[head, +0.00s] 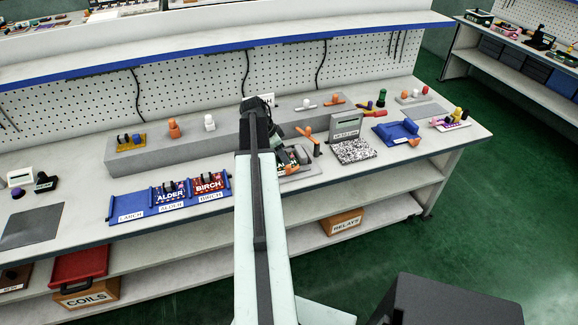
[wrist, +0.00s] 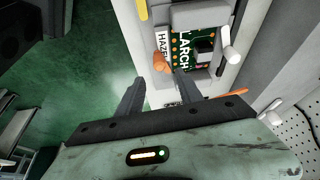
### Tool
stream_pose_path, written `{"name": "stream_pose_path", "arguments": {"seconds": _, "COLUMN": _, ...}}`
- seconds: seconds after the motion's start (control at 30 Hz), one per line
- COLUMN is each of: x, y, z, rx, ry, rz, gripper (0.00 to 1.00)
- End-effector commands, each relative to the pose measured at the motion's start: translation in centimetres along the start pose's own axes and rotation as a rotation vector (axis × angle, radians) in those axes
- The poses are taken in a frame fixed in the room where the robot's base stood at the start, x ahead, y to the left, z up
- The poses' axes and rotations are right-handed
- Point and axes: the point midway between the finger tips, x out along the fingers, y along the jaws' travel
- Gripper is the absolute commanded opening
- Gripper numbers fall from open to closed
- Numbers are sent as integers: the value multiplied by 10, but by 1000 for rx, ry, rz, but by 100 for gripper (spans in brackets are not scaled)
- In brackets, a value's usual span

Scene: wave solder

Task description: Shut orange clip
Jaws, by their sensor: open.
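In the wrist view my gripper (wrist: 158,78) is open, its two dark fingers apart. An orange clip part (wrist: 160,62) shows between and just beyond the fingertips, beside the lower left of a green LARCH board (wrist: 186,45). I cannot tell whether a finger touches it. My arm hides most of the fixture and gripper there. A white lever (wrist: 230,57) stands at the board's right side.
Left of my arm a blue rack (head: 130,206) holds ALDER (head: 171,196) and BIRCH (head: 208,184) boards. Right of the clip are a grey upright box (head: 345,126), a speckled block (head: 354,151) and a blue holder (head: 396,132). A raised grey ledge (head: 180,152) runs behind.

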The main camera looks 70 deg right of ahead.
Motion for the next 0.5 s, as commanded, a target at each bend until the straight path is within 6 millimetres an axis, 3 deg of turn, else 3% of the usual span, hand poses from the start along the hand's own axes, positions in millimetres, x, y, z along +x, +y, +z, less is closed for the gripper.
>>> {"name": "stream_pose_path", "arguments": {"seconds": 0.17, "x": 10, "y": 0, "z": 2, "rx": -2, "ry": -1, "rz": 0, "gripper": 43}}
{"name": "stream_pose_path", "arguments": {"seconds": 0.5, "x": 69, "y": -1, "z": 5, "rx": -4, "ry": -2, "rz": 0, "gripper": 43}}
